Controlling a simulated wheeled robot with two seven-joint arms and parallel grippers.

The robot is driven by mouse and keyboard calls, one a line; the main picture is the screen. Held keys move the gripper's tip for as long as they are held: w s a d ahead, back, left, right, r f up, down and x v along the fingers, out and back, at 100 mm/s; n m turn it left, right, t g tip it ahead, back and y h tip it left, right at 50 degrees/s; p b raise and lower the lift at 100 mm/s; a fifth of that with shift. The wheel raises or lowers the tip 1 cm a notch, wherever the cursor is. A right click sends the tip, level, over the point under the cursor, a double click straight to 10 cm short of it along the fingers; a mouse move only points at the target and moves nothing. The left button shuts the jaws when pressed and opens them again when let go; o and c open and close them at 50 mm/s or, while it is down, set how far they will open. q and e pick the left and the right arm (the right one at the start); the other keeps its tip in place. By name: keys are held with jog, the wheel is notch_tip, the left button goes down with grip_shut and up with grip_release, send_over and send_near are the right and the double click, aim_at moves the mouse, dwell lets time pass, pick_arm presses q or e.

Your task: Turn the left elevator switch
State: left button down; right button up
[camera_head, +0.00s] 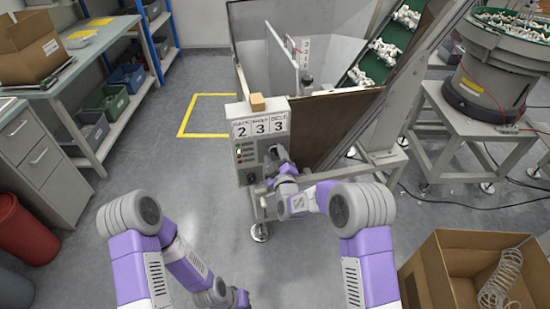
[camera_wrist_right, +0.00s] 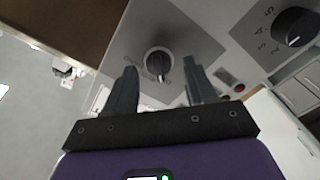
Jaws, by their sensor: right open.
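The switch panel (camera_head: 246,153) is on the front of the hopper machine, under a sign with the digits 2, 3, 3. My right gripper (camera_head: 280,158) is at the panel's right side and hides part of it. In the right wrist view, my right gripper (camera_wrist_right: 160,72) is open. A round dark switch knob (camera_wrist_right: 158,62) with lettering around it shows between its fingertips, with a gap on both sides. A second black knob (camera_wrist_right: 295,27) with numbers is off to the right. Which knob is the left elevator switch I cannot tell. My left gripper (camera_head: 240,298) is low, away from the panel.
A small brown block (camera_head: 257,103) sits on top of the sign. The hopper (camera_head: 330,125) and its sloping green conveyor (camera_head: 380,50) rise behind the panel. An open cardboard box (camera_head: 430,260) stands at the lower right. The floor left of the panel is clear.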

jog(key=shift+w, duration=0.1)
jog(key=shift+c, duration=0.3)
jog(key=c, duration=1)
jog(key=shift+o, duration=0.2)
jog(key=shift+m, duration=0.3)
jog(key=m, duration=0.3)
jog(key=shift+d+m, duration=0.1)
jog(key=shift+m, duration=0.2)
jog(key=m, duration=0.4)
jog(key=shift+d+m, duration=0.1)
jog(key=shift+m, duration=0.2)
jog(key=m, duration=0.5)
jog(key=shift+w+d, duration=0.1)
jog(key=shift+f+m, duration=0.1)
jog(key=shift+m, duration=1.9)
